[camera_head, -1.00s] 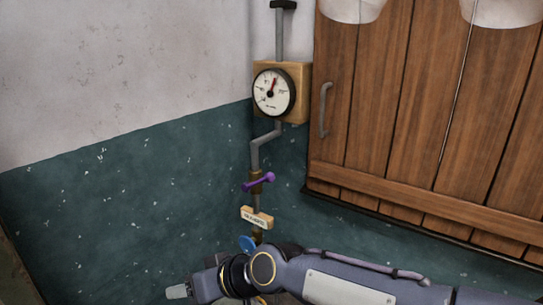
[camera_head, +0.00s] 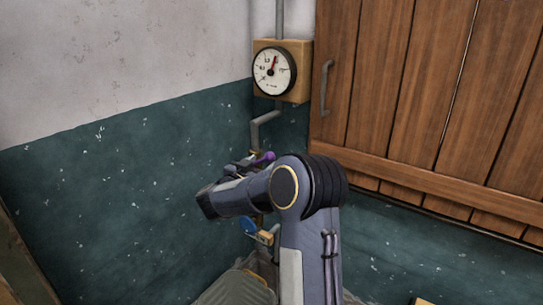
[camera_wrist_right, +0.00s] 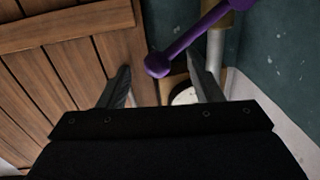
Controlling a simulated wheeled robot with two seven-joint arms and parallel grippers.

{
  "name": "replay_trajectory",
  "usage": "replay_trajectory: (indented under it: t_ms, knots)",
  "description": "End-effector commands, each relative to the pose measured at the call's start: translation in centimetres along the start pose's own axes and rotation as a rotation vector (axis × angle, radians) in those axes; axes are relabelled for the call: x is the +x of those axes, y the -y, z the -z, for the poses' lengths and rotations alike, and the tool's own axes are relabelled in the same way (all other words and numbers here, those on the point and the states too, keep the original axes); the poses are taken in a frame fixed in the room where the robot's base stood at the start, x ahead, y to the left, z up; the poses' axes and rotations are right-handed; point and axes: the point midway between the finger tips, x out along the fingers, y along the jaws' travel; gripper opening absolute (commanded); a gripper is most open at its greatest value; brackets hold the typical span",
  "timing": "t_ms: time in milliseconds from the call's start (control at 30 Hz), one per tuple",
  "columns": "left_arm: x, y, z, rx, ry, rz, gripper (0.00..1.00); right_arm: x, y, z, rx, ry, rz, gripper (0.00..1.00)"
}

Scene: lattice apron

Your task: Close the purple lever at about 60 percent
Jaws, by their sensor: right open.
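The purple lever (camera_head: 265,157) sits on a brass valve body on the vertical pipe by the wall corner. In the head view my right arm hides most of it. In the right wrist view the lever (camera_wrist_right: 187,40) runs diagonally from the upper right to a round knob. The knob appears between the two finger tips of my open right gripper (camera_wrist_right: 163,80); I see no clear contact. In the head view my right gripper (camera_head: 240,163) is close to the lever and partly hidden by the forearm. My left gripper is not in view.
A round gauge (camera_head: 274,70) on a wooden block is above the lever. A blue handle (camera_head: 249,226) and a small tag (camera_head: 265,238) are below. A wooden plank door (camera_head: 400,90) with a grey handle (camera_head: 325,88) is on the right.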

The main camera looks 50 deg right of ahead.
Motion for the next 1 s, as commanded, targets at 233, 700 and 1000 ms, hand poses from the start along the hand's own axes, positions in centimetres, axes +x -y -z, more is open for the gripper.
replay_trajectory:
  t_ms: [233, 700, 1000]
  knots:
    - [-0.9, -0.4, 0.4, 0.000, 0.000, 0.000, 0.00, 4.2, -0.1, 0.2, 0.001, 0.000, -0.001, 0.59]
    - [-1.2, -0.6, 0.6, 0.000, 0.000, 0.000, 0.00, 6.8, 0.1, 0.1, 0.003, -0.001, 0.005, 0.59]
    - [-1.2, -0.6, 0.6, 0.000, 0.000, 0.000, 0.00, 6.7, 0.1, 0.1, 0.003, -0.001, 0.005, 0.29]
